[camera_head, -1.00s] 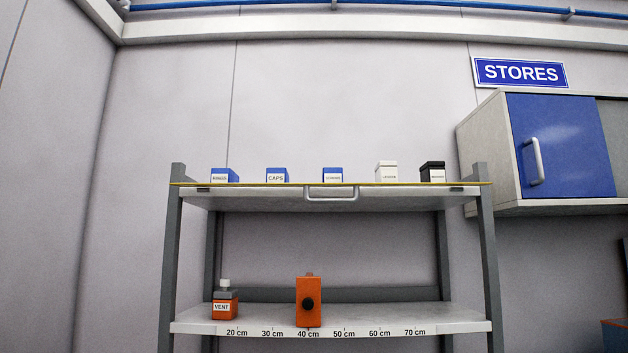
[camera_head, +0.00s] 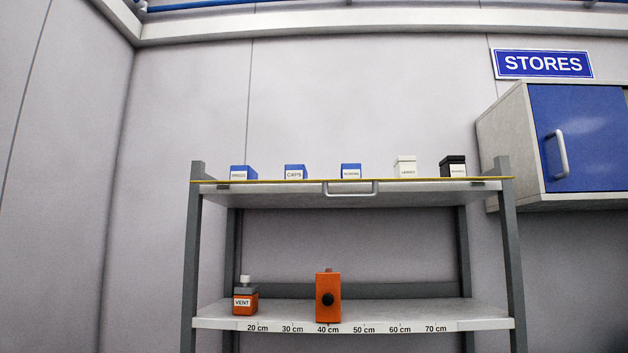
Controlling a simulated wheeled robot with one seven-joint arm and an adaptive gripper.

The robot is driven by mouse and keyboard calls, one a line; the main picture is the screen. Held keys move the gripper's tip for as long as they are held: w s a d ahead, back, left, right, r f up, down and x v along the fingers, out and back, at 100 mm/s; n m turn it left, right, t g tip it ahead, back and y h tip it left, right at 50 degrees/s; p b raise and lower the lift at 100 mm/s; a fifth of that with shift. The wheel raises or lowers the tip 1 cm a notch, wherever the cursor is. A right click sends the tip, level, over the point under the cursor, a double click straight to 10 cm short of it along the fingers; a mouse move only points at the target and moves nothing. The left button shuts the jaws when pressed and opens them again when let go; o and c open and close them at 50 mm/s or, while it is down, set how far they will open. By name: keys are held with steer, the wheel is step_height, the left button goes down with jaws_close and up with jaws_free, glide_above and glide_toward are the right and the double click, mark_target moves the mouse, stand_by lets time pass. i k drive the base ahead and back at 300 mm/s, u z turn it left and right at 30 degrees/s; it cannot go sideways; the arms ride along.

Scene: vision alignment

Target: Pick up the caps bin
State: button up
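The caps bin (camera_head: 295,172) is a small blue box with a white label reading CAPS. It stands on the top shelf (camera_head: 256,196), second from the left in a row of bins. Only its front and part of its side show above the shelf's yellow front edge. My gripper is not in view.
Left of the caps bin is another blue bin (camera_head: 243,172). To its right stand a blue bin (camera_head: 351,171), a white bin (camera_head: 405,167) and a black bin (camera_head: 453,166). A handle (camera_head: 350,190) juts below the top shelf. The lower shelf (camera_head: 475,313) holds a VENT bottle (camera_head: 245,297) and an orange box (camera_head: 328,297).

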mark_target(292, 171)
steer(key=u, duration=0.05)
steer(key=k, duration=0.5)
steer(key=u, duration=1.45)
steer(key=i, duration=1.25)
steer(key=z, duration=1.5)
